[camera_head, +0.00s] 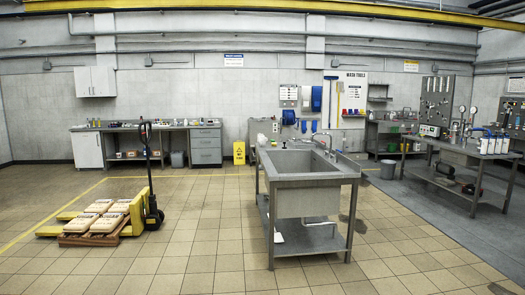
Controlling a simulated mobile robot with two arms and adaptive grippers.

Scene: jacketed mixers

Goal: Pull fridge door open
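I see no fridge that I can make out for certain. A white low cabinet (87,149) stands at the left end of the workbench along the far wall; I cannot tell whether it is a fridge, and its door looks shut. A white wall cabinet (96,81) hangs above it, also shut. Neither of my grippers shows in the head view.
A steel sink table (308,195) stands ahead, slightly right. A yellow pallet truck (133,205) with sacks (89,222) is at left. A yellow floor sign (239,153) stands by the far wall. A workbench (466,155) is at right. Tiled floor between is free.

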